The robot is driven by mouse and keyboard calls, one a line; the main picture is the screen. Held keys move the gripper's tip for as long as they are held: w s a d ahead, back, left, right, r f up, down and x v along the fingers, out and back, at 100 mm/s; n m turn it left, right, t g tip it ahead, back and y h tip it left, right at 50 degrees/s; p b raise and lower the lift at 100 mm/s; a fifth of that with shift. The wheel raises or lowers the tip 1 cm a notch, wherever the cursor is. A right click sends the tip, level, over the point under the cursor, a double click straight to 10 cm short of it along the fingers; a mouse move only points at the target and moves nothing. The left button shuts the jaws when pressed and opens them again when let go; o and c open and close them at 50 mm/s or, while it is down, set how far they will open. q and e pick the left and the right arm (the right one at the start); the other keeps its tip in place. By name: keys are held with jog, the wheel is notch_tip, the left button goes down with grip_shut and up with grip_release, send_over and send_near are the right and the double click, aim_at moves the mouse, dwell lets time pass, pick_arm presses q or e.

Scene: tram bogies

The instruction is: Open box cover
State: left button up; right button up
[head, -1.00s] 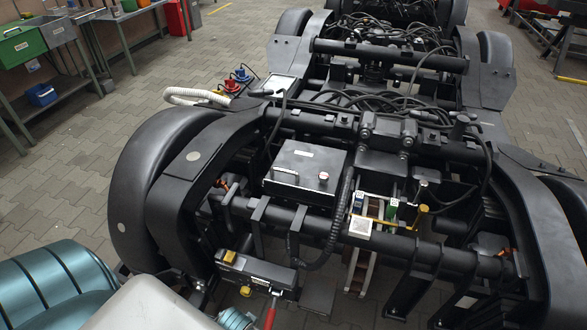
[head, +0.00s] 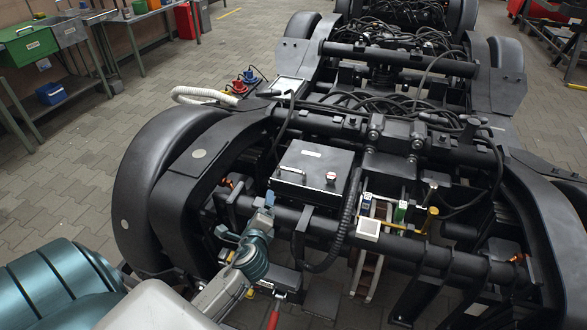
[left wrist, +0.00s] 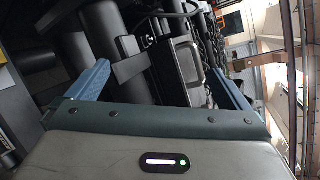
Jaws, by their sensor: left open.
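The black box (head: 312,172) sits on the near frame of the bogie, its flat cover down. The cover has a pale bar handle (head: 290,172) on its left side and a red-and-white knob (head: 331,178) on its right. My left gripper (head: 245,214) is open and empty, in front of and left of the box, apart from it. In the left wrist view its blue fingers stand wide apart, with the box (left wrist: 187,62) beyond them, right of the middle. My right gripper is not in view.
A thick black hose (head: 349,205) runs down beside the box's right side. Black crossbars (head: 400,250) lie in front of it. A small white tray (head: 368,230) stands to the right. Cables (head: 380,103) lie behind the box.

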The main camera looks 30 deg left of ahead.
aim_at(294, 167)
pick_arm(q)
jog(key=w+m+t+h, duration=0.1)
jog(key=w+m, duration=0.2)
jog(key=m, duration=0.2)
jog(key=w+m+t+h, duration=0.1)
jog(key=w+m+t, duration=0.1)
jog(key=w+m, duration=0.1)
jog(key=w+m+t+h, duration=0.1)
jog(key=w+m, duration=0.3)
jog(key=m, duration=0.2)
jog(key=shift+d+r+m+t, duration=0.15)
jog(key=shift+r+m+t, duration=0.15)
jog(key=shift+r, duration=0.05)
jog(key=shift+w+m+h, duration=0.2)
jog(key=shift+m+h, duration=0.1)
jog(key=shift+m, duration=0.2)
jog(key=shift+w, duration=0.35)
jog(key=b+x, duration=0.1)
jog(key=x, duration=0.8)
jog(key=shift+f, duration=0.1)
jog(key=shift+w, duration=0.5)
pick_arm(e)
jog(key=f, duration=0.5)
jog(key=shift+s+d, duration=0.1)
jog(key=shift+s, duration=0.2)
pick_arm(q)
jog(key=c, duration=1)
jog(key=shift+c, duration=0.2)
